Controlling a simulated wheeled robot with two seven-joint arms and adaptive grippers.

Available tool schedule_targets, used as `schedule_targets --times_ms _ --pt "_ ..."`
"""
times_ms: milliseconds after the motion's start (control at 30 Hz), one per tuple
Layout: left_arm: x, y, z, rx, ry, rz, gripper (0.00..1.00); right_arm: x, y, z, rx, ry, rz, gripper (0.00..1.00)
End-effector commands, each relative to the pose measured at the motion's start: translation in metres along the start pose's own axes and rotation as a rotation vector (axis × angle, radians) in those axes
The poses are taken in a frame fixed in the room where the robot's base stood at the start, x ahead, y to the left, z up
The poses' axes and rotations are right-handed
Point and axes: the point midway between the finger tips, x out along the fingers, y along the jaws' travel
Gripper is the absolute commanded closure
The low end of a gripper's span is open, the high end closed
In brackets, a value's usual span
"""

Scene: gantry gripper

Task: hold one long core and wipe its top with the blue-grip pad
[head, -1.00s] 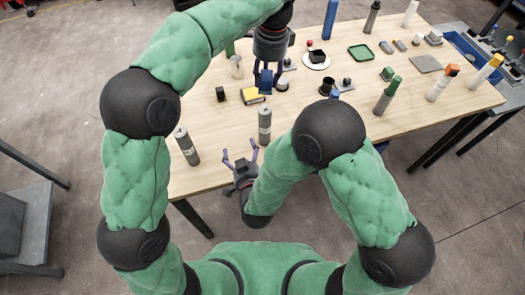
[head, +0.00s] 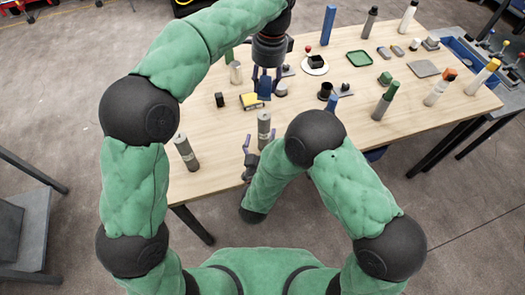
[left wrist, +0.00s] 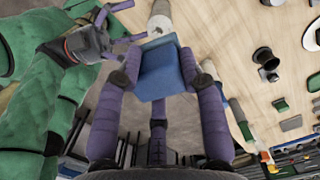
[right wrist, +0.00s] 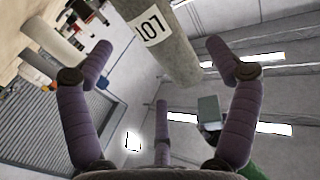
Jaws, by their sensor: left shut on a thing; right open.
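My left gripper (head: 266,82) is shut on the blue-grip pad (head: 265,92), a blue block held above the table; it also shows in the left wrist view (left wrist: 160,72). A long grey core (head: 264,122) stands upright near the table's front edge, below the pad in the head view. My right gripper (head: 251,145) is open beside this core, low at the table edge. In the right wrist view the core (right wrist: 165,55), with a black-on-white number label, reaches between the spread fingers; contact cannot be told. Another long grey core (head: 186,152) stands to the left.
A yellow-and-dark block (head: 252,101) and a small black block (head: 220,99) lie left of the pad. A green-topped cylinder (head: 385,100) and several other objects fill the right side. The front left table is mostly clear.

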Motion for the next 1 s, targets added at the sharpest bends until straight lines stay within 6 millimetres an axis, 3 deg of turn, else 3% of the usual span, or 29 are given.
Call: schedule_targets --times_ms 200,400,800,1000 --pt "0.000 0.000 0.000 0.000 0.000 0.000 0.87 0.035 0.001 0.001 0.001 -0.002 0.002 0.11" --pt "0.000 0.000 0.000 0.000 0.000 0.000 0.87 0.053 0.000 0.001 0.001 -0.002 0.000 0.11" --pt "0.000 0.000 0.000 0.000 0.000 0.000 0.87 0.058 0.000 0.001 0.000 -0.002 -0.002 0.11" --pt "0.000 0.000 0.000 0.000 0.000 0.000 0.87 0.058 0.000 0.001 0.000 -0.002 -0.002 0.68"
